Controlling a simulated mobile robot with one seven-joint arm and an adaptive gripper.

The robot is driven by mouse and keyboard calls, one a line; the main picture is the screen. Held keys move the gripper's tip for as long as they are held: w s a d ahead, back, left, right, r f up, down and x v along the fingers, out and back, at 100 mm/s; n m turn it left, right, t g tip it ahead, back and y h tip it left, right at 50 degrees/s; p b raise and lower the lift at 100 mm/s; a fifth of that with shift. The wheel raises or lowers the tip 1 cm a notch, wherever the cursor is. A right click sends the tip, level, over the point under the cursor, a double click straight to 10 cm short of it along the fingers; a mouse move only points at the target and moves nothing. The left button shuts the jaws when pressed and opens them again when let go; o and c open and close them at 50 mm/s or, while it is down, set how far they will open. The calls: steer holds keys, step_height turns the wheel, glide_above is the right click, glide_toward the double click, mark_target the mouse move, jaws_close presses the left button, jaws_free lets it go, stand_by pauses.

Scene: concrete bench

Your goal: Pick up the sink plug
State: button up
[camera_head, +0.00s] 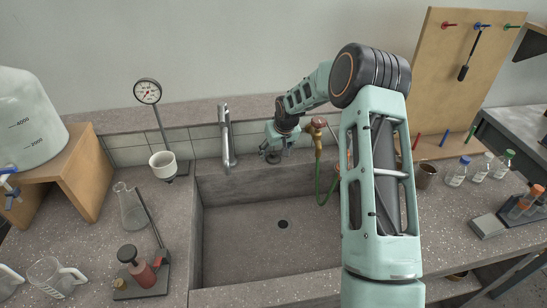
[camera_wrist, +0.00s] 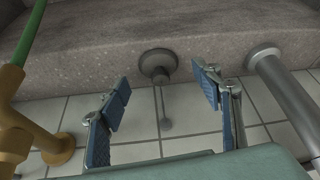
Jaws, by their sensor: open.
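The sink plug (camera_wrist: 157,65) is a dark grey round piece with a raised knob, on the ledge behind the sink, close to the tiled wall. My gripper (camera_wrist: 163,96) is open, with one blue-padded finger on each side of the line to the plug. The plug appears just beyond the fingertips, not clasped.
A metal faucet (camera_head: 227,140) stands left of my gripper, and a brass valve (camera_head: 318,138) with a green hose (camera_head: 326,197) stands close on the right. The stone sink (camera_head: 240,245) is empty, with a dark drain hole (camera_head: 283,224). Glassware and stands crowd the left bench.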

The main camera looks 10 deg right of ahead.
mark_target(274, 156)
steer(key=shift+x, duration=1.25)
steer(key=shift+c, duration=0.2)
steer(key=c, duration=1.1)
steer(key=shift+r, duration=0.15)
